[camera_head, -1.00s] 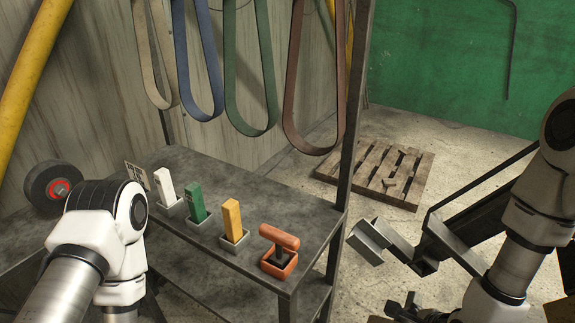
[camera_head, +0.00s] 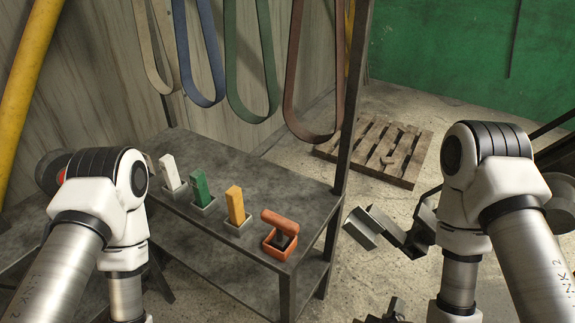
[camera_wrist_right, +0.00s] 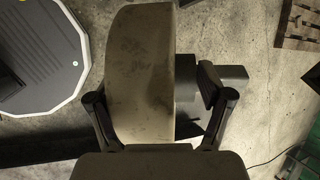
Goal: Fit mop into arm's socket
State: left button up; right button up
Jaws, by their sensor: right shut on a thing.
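The mop (camera_wrist_right: 142,70), a broad grey-beige wheel seen nearly edge-on, fills the middle of the right wrist view. My right gripper (camera_wrist_right: 152,98) has one finger on each side of it and is shut on it. A dark hub or shaft part sits at the mop's right side, by the right finger. The right gripper is out of the head view, below the arm (camera_head: 460,290). My left gripper is not in view; only its arm (camera_head: 95,200) shows. I cannot clearly make out the socket; a grey metal hood (camera_head: 362,228) on dark machine parts (camera_head: 415,235) stands right of the table.
A dark wheel (camera_head: 50,172) is partly hidden at left. A wooden pallet (camera_head: 375,150) lies on the floor behind.

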aim_at(393, 305)
jog(key=w+b, duration=0.1)
jog(key=w+d+b, duration=0.1)
jog(key=w+d+r, duration=0.1)
jog(key=w, duration=0.1)
jog(key=shift+w+b, duration=0.1)
jog(key=shift+b, duration=0.3)
jog(key=w+b, duration=0.1)
jog(key=b, duration=0.1)
jog(key=w+d+b, duration=0.1)
jog(key=b, duration=0.2)
jog(key=w+r+b, duration=0.1)
jog(key=b, duration=0.1)
jog(key=shift+w+d+b, duration=0.15)
jog(key=shift+d+b, duration=0.2)
jog(key=shift+b, duration=0.05)
jog(key=w+d+r+p, duration=0.1)
jog(key=w, duration=0.1)
jog(key=w+d+r+p, duration=0.1)
jog(key=w+r+p, duration=0.1)
jog(key=shift+d, duration=0.1)
jog(key=shift+w, duration=0.2)
jog(key=shift+d, duration=0.1)
